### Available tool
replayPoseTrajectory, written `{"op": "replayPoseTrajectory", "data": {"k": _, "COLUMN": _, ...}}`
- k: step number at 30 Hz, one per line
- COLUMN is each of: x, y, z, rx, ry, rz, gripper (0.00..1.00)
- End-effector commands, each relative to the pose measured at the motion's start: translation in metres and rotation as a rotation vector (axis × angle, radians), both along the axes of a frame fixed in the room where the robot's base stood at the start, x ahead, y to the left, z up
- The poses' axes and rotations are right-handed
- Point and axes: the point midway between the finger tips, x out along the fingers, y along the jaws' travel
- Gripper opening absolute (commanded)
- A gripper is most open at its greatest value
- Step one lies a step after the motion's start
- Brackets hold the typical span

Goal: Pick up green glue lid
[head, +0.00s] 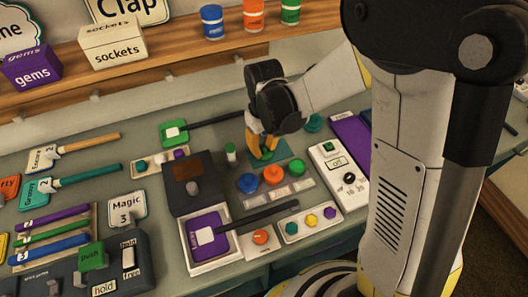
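My gripper (262,153) points down over a dark green pad (284,151) near the middle of the bench. Its two orange fingertips stand apart, with something green between or just behind them. I cannot tell whether they touch it. A round green lid (295,168) sits to the right in a row with an orange lid (273,174) and a blue lid (248,182). A small white bottle with a green cap (231,149) stands just left of my gripper. Which green piece is the glue lid is not clear from this view.
A green clapper with a dark handle (215,122) lies behind my gripper. A white switch box (338,175) stands to the right. A dark box (190,187) and a purple panel with a dark bar (207,237) lie in front. Blue, orange and green jars (252,15) stand on the shelf.

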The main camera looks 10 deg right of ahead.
Motion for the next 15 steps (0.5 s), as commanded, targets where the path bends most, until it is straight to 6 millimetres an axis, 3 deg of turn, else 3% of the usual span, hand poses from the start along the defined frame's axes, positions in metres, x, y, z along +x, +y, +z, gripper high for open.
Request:
{"op": "replayPoseTrajectory", "data": {"k": 1, "x": 0.0, "y": 0.0, "z": 0.0001, "rx": 0.0, "ry": 0.0, "rz": 0.0, "gripper": 0.06}}
{"op": "replayPoseTrajectory", "data": {"k": 2, "x": 0.0, "y": 0.0, "z": 0.0001, "rx": 0.0, "ry": 0.0, "rz": 0.0, "gripper": 0.0}}
{"op": "replayPoseTrajectory", "data": {"k": 15, "x": 0.0, "y": 0.0, "z": 0.0028, "rx": 0.0, "ry": 0.0, "rz": 0.0, "gripper": 0.0}}
